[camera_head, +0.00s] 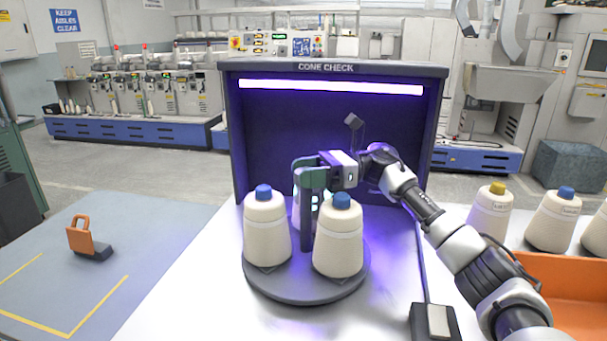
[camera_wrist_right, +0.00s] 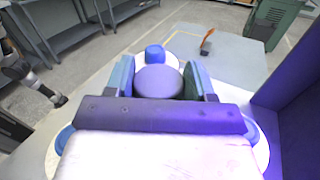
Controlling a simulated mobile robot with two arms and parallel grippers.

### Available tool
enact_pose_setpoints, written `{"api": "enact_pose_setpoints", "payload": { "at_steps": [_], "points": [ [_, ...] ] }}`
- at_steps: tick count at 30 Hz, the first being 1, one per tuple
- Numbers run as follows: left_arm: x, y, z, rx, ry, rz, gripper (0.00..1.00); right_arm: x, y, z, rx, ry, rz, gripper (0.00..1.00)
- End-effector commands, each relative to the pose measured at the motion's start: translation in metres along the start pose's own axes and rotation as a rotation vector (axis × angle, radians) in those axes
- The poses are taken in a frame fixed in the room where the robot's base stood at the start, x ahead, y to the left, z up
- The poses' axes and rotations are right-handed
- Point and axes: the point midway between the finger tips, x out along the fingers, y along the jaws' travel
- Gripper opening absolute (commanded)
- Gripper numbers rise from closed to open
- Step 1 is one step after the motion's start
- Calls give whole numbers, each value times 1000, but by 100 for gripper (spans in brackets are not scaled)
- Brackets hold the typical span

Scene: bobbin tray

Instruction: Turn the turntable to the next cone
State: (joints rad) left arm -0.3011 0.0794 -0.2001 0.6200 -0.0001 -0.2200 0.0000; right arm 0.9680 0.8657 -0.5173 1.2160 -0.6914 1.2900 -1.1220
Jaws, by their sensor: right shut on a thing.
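A dark round turntable (camera_head: 305,285) stands in front of the booth and carries white cones with blue tops. One cone (camera_head: 266,232) is at left, one (camera_head: 338,243) at front right. A third (camera_head: 296,212) is mostly hidden behind the centre post (camera_head: 307,225). My right gripper (camera_head: 312,176) is above the turntable's middle. In the right wrist view its fingers (camera_wrist_right: 160,80) are shut on the round grey knob (camera_wrist_right: 158,83) of the post. A blue-topped cone (camera_wrist_right: 155,55) shows beyond the knob. Part of my left arm shows at that view's left edge, its gripper (camera_wrist_right: 57,99) too small to judge.
The cone check booth (camera_head: 335,130) encloses the back. Cones (camera_head: 490,212) with yellow or blue tops stand at right by an orange bin (camera_head: 565,285). A small dark box (camera_head: 435,322) sits at front right.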

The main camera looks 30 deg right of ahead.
Motion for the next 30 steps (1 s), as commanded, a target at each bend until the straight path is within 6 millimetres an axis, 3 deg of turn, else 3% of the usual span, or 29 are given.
{"api": "enact_pose_setpoints", "payload": {
  "at_steps": [5, 6, 11, 22, 30],
  "points": [
    [0, 0, 0, 0, 0, 0, 0, 0, 0, 0, 2, -1, 1, 11],
    [0, 0, 0, 0, 0, 0, 0, 0, 0, 0, 2, -1, 0, 55],
    [0, 0, 0, 0, -1, 0, 0, 0, 0, 0, 1, 0, 0, 79],
    [2, 0, 0, 0, 0, 0, 0, -7, 0, -1, 1, 0, -2, 79],
    [11, 0, 1, 0, 0, 0, 0, -58, -1, -2, 0, -1, -5, 79]
  ]
}}
